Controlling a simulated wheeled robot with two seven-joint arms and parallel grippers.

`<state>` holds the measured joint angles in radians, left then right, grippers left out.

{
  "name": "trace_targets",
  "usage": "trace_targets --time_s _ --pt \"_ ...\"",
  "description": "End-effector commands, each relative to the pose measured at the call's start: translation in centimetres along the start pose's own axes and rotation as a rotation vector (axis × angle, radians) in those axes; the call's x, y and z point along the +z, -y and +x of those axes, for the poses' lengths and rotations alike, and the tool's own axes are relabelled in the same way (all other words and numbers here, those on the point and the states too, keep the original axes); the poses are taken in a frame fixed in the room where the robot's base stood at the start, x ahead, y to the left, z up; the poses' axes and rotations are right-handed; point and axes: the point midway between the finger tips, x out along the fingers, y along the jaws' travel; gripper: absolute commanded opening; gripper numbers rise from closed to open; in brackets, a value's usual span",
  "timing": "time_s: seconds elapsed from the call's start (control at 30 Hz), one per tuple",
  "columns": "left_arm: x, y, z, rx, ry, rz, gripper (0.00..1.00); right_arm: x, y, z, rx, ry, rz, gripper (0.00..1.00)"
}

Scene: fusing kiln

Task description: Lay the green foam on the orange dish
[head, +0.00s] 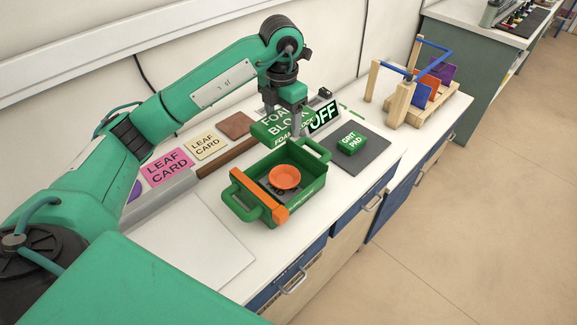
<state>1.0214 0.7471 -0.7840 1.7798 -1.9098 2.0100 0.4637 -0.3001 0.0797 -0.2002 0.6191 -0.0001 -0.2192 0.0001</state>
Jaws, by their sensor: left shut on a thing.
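The green foam block (273,127), lettered "FOAM BLOCK", is in my left gripper (296,117), which is shut on it. The block is above the bench, over the far end of a green tray with handles. The orange dish (285,176) is a round bowl sitting inside the green tray (308,190), nearer to me than the block. The block and the dish are apart. My right gripper is out of view.
An orange bar (259,195) lies across the tray's left end. A green grit pad (351,143) sits on a dark mat (374,156) to the right.

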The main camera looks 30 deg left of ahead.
Motion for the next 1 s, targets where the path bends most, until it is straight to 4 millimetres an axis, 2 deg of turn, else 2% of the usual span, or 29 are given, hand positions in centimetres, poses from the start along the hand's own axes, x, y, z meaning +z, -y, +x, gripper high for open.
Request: trace_targets --time_s 0.03,0.17,0.5,0.6,0.83,1.0 --pt "-0.1 0.2 1.1 -0.004 -0.004 0.001 0.46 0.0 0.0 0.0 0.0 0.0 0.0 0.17" --pt "-0.1 0.1 3.3 -0.005 -0.004 0.0 0.46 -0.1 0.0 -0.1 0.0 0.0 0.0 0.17" --pt "-0.1 0.1 10.8 -0.003 -0.005 -0.001 0.46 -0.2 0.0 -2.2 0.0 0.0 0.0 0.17" --pt "0.0 0.1 12.2 -0.002 -0.002 0.0 0.46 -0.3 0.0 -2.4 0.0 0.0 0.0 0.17" --pt "0.0 0.0 13.9 -0.001 -0.001 0.0 0.46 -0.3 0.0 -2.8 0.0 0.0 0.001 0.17" --pt "-0.1 0.1 16.4 -0.002 -0.004 -0.001 0.46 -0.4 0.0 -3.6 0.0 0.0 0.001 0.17"
